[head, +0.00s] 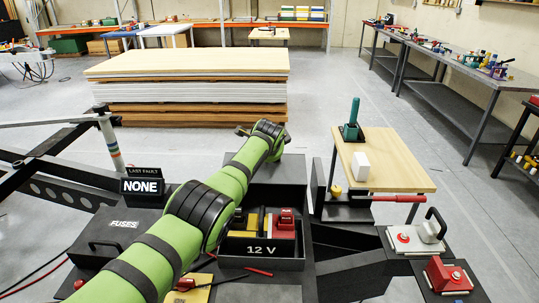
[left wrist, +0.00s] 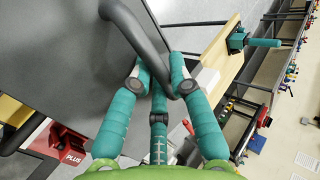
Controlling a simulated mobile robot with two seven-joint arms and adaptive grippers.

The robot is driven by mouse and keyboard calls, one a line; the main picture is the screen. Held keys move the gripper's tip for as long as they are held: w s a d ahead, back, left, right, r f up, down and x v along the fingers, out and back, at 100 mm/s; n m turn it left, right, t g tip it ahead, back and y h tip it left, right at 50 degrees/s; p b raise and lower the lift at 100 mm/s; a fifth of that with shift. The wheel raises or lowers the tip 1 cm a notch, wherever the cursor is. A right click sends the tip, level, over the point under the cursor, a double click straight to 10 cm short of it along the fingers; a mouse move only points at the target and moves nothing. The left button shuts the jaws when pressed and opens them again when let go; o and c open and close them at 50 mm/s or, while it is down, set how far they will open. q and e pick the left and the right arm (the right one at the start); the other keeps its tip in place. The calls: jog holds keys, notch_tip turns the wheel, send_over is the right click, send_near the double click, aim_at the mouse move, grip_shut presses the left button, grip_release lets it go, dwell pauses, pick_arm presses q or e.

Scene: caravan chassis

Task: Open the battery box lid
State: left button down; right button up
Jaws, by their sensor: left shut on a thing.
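The battery box (head: 262,263), marked "12 V", stands open in the head view, with a red terminal cap (head: 286,220) inside. Its dark grey lid (head: 290,169) is raised at the back of the box, partly hidden by my left arm. In the left wrist view the lid (left wrist: 70,50) fills the upper left. The lid's dark bar handle (left wrist: 150,50) runs between the teal fingers of my left gripper (left wrist: 165,80), which is shut on it. The fingers are hidden in the head view. My right gripper is in neither view.
A fuse box (head: 110,225) and a "NONE" fault display (head: 142,184) stand left of the battery box. A red-handled lever (head: 398,198) and a wooden table (head: 400,170) are at the right. Stacked boards (head: 190,85) stand behind, with bare floor between.

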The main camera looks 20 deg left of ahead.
pick_arm(q)
jog(key=shift+w+d+r, duration=0.25)
jog(key=shift+d+r, duration=0.05)
jog(key=shift+r, duration=0.2)
jog(key=c, duration=1.4)
grip_release()
jog(key=shift+s+d+r, duration=0.1)
jog(key=shift+s+r, duration=0.3)
jog(key=shift+r, duration=0.1)
jog(key=v, duration=0.7)
jog(key=s+v, duration=0.1)
jog(key=v, duration=0.2)
jog(key=shift+s+a+f, duration=0.1)
jog(key=shift+a+f, duration=0.15)
jog(key=shift+f, duration=0.15)
